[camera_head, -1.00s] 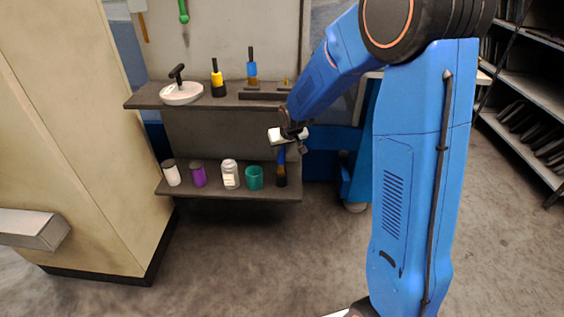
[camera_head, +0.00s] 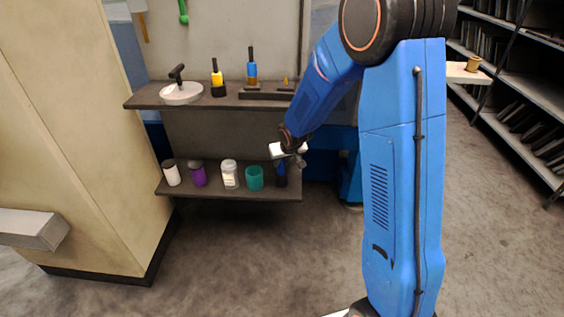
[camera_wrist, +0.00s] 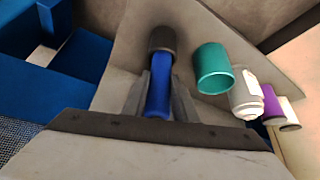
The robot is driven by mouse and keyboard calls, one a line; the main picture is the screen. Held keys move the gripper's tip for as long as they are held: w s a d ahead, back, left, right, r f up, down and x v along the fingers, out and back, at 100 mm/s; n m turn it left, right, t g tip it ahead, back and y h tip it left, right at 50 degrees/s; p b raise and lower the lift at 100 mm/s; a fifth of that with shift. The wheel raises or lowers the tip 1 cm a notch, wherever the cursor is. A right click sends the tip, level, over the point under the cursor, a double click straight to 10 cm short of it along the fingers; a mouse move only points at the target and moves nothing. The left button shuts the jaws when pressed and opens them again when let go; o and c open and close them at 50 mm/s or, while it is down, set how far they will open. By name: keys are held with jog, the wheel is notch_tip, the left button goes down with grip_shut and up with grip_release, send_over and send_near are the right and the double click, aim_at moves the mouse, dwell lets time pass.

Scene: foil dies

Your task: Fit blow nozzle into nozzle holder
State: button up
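The blow nozzle, a blue-bodied piece (camera_wrist: 159,88), lies between the two fingers of my gripper (camera_wrist: 158,105) in the wrist view. My gripper is shut on it. Its far end meets a dark round cup, which looks like the nozzle holder (camera_wrist: 162,39); the tip is hidden there. In the head view my gripper (camera_head: 291,157) is low over the right end of the lower shelf, with the blue body (camera_head: 281,168) below it and the dark holder (camera_head: 281,182) under that. How deep the tip sits is hidden.
Left of the holder stand a teal cup (camera_head: 254,179), a white jar (camera_head: 230,174), a purple cup (camera_head: 198,176) and a white cup (camera_head: 171,173). The upper shelf (camera_head: 135,102) above carries several tools. Blue equipment stands right of the shelf.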

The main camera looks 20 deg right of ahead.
jog(key=o, duration=0.4)
jog(key=shift+r, duration=0.1)
jog(key=shift+r, duration=0.15)
jog(key=v, duration=1.2)
jog(key=shift+s, duration=0.1)
jog(key=shift+m+g, duration=0.4)
jog(key=shift+g, duration=0.2)
jog(key=s+d+r, duration=0.2)
jog(key=s+r, duration=0.2)
jog(key=s, duration=0.8)
jog(key=s+d+r, duration=0.2)
jog(key=s+r, duration=0.2)
jog(key=s, duration=0.8)
jog(key=s+d+r, duration=0.2)
jog(key=s+r, duration=0.2)
jog(key=s, duration=0.9)
jog(key=shift+s+d+r, duration=0.1)
